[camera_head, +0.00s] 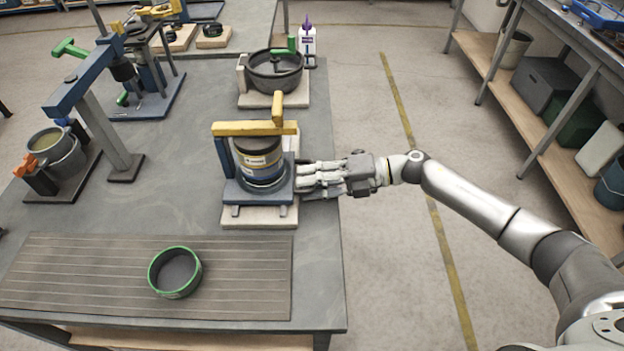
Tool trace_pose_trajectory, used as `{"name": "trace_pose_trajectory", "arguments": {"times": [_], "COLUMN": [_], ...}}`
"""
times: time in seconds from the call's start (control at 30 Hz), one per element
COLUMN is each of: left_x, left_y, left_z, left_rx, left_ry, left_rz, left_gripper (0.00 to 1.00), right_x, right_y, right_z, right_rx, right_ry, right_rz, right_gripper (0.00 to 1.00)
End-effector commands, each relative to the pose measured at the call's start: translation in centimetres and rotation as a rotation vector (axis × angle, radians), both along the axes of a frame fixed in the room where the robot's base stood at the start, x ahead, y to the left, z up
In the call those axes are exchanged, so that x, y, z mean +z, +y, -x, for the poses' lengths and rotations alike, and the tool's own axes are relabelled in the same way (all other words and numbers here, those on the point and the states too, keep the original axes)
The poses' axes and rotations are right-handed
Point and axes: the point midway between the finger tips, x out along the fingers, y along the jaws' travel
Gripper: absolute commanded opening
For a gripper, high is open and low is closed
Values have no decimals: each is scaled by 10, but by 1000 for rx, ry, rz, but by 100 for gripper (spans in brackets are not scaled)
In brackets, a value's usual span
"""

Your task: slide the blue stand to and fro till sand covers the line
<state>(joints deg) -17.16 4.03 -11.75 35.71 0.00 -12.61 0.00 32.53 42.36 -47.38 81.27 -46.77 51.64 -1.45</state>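The blue stand (231,193) is on a pale wooden base (260,217) near the table's right edge. A dark container (259,143) with a yellow and white label stands upright on it, below a yellow bar (230,128) with an upright handle. My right gripper (300,178) reaches in from the right, its fingers pointing left at the stand's right side. I cannot tell whether they touch or grip it, as the tips merge with its edge. The sand and the line cannot be made out. My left gripper is not in view.
A grey slatted mat (90,275) with a green-rimmed ring (175,272) lies at the front. A dark bowl (275,70) on a wooden base stands behind the stand. A blue lever frame (85,85) and a pot (58,152) are at left. The tabletop left of the stand is clear.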

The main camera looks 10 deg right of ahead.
Motion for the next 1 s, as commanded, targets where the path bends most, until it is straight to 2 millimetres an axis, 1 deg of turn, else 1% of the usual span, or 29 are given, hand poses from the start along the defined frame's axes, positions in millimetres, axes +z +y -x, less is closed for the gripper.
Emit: {"name": "trace_pose_trajectory", "arguments": {"times": [0.13,0.3,0.4,0.67,0.77,0.87,1.0], "left_x": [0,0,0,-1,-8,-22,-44], "left_y": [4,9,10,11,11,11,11], "left_z": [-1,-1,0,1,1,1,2], "left_rx": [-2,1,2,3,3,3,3], "left_ry": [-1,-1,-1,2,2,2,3], "left_rz": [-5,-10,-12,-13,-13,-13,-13], "left_gripper": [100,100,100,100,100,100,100], "right_x": [0,0,-1,-3,-6,-10,-11], "right_y": [0,0,-1,-1,-2,-6,-11], "right_z": [0,0,0,0,-5,-19,-44], "right_rx": [0,0,0,0,0,-2,-3], "right_ry": [0,0,0,1,-2,-5,-7], "right_rz": [0,0,1,5,7,9,10], "right_gripper": [33,11,0,0,0,0,0]}}
